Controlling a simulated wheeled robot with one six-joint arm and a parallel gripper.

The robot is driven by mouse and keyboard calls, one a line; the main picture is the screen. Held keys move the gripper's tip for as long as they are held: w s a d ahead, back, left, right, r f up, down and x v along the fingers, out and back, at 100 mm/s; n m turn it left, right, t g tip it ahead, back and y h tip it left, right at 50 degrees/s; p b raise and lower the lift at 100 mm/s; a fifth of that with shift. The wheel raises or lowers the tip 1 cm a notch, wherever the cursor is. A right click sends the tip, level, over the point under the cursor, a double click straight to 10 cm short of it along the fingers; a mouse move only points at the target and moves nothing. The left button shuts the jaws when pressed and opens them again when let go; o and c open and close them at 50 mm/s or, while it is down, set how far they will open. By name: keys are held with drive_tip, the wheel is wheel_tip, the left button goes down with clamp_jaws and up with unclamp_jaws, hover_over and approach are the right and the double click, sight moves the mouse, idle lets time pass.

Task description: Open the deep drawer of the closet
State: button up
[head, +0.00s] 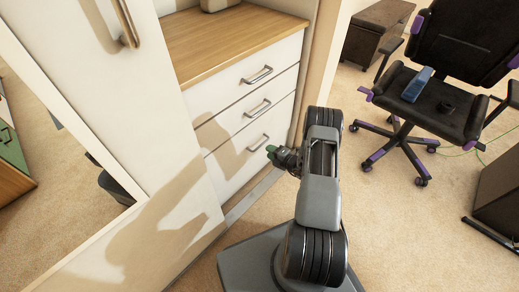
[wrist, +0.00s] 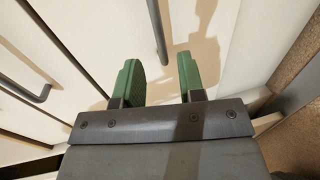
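The closet's deep drawer (head: 236,172) is the lowest and tallest of three white drawers in the head view, and its front looks closed. Its grey bar handle (head: 258,143) shows near the top of that front. In the wrist view this handle (wrist: 158,30) points down the picture, in line with the gap between my fingers. My gripper (head: 272,151) is just in front of the drawer, close to the handle. In the wrist view its two green fingers (wrist: 160,80) are apart with nothing between them. The handle appears to lie beyond the fingertips; the exact distance is hard to tell.
Two upper drawers with handles (head: 258,75) (head: 260,107) look closed under a wooden top (head: 225,40). A tall white closet door (head: 150,110) stands left. A black office chair (head: 430,100) stands right. Carpet (head: 390,230) is open between the chair and my base.

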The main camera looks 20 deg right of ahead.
sight(260, 146)
drive_tip(key=shift+b+x, duration=1)
drive_tip(key=shift+x, duration=2.6)
clamp_jaws()
